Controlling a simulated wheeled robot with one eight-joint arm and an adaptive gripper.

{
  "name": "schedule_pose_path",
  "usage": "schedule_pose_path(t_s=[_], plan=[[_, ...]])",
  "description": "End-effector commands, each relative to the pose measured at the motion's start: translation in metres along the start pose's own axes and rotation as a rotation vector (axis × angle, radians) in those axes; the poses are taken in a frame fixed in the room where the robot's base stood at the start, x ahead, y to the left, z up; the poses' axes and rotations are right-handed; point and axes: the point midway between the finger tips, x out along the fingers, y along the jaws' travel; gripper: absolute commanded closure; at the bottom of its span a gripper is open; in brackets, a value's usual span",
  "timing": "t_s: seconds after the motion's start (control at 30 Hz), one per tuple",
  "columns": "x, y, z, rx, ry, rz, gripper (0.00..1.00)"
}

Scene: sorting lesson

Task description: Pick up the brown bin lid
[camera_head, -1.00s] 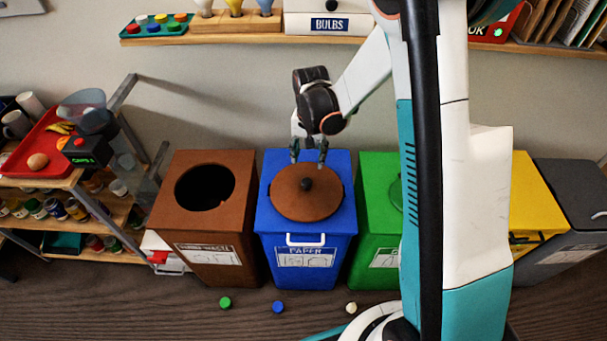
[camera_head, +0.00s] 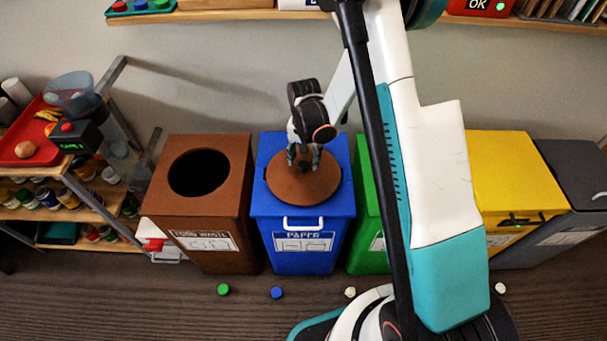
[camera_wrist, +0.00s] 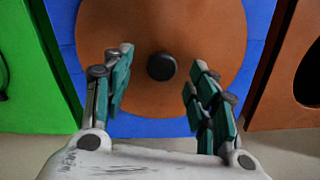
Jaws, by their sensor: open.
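The brown bin lid (camera_head: 285,185) is a round disc lying on top of the blue paper bin (camera_head: 300,235). It also shows in the wrist view (camera_wrist: 205,30), with its dark round knob (camera_wrist: 161,66) near the middle of the picture. My gripper (camera_head: 304,162) is above the lid and hides the knob in the head view. In the wrist view my gripper (camera_wrist: 158,92) is open, with one finger on each side of the knob and space between. Whether the fingertips touch the lid I cannot tell.
The brown food waste bin (camera_head: 240,150) has an open round hole and stands left of the blue bin. Green (camera_head: 362,215), yellow (camera_head: 515,170) and grey (camera_head: 575,180) bins stand to the right. A shelf rack (camera_head: 75,180) is at the left. Several small caps lie on the floor.

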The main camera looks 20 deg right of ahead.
Motion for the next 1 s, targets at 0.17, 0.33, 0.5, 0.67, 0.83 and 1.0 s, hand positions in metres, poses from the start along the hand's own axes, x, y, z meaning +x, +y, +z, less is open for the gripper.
schedule_pose_path(t_s=[0.17,0.33,0.5,0.67,0.83,1.0], plan=[[0.03,-0.003,-0.003,0.0,0.0,0.0,0.47],[0.044,-0.003,-0.003,0.0,0.0,0.0,0.47],[0.043,-0.002,-0.002,0.0,0.0,0.0,0.47],[0.043,-0.002,-0.003,0.0,0.0,0.0,0.79],[0.043,-0.002,-0.003,0.0,0.0,0.0,0.99],[0.042,-0.002,-0.003,0.0,0.0,0.0,0.99]])
